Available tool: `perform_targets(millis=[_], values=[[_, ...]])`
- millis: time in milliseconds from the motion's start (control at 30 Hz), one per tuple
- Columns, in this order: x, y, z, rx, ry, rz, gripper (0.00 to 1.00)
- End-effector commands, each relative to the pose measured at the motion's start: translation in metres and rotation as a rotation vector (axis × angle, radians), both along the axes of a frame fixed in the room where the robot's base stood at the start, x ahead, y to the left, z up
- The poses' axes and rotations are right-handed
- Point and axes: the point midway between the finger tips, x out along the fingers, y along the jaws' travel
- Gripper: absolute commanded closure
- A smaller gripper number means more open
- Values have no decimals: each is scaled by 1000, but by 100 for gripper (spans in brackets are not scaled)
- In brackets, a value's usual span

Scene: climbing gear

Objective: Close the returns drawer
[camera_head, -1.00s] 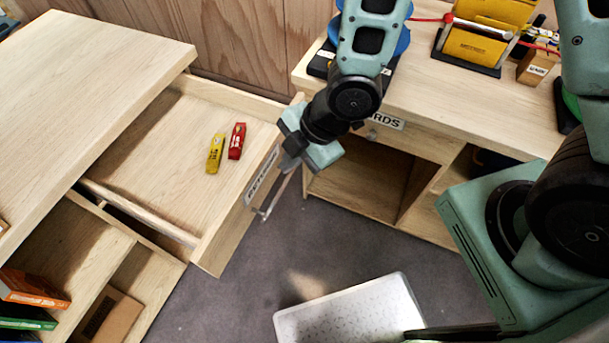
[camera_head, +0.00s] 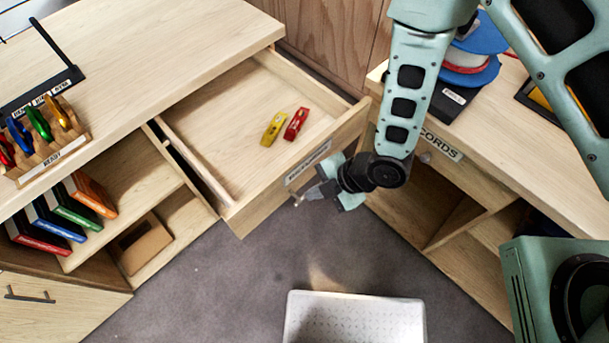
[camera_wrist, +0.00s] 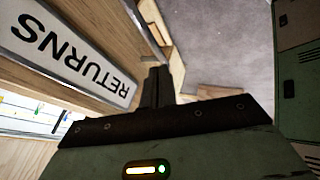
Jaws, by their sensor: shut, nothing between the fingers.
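The returns drawer (camera_head: 262,207) sticks out partly open from the light wood bench at the left in the head view. Its front bears a white label plate, which reads RETURNS in the wrist view (camera_wrist: 75,55), upside down there. A yellow item (camera_head: 273,129) and a red item (camera_head: 296,123) lie inside the drawer. My gripper (camera_head: 308,193) is shut and empty, low in front of the drawer front beside the label. Its shut fingers also show in the wrist view (camera_wrist: 158,86), close to the front. I cannot tell whether they touch it. The handle is mostly hidden by my gripper.
A second wooden bench (camera_head: 490,150) stands close at the right, with open shelves below. A pale perforated tray (camera_head: 355,318) lies on the grey floor (camera_head: 220,285) in front. Shelves with several coloured books (camera_head: 70,210) are at the left.

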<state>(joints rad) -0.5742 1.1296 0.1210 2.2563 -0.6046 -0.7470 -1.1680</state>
Motion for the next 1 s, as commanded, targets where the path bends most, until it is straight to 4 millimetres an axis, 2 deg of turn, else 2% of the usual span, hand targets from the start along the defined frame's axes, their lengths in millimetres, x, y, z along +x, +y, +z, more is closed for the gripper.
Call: perform_targets(millis=[100, 267, 767, 1000], values=[[14, 15, 6, 3, -2, -2, 100], [23, 26, 4, 2, 0, -1, 100], [27, 30, 2, 1, 0, -1, 100], [34, 38, 0, 2, -2, -1, 100]])
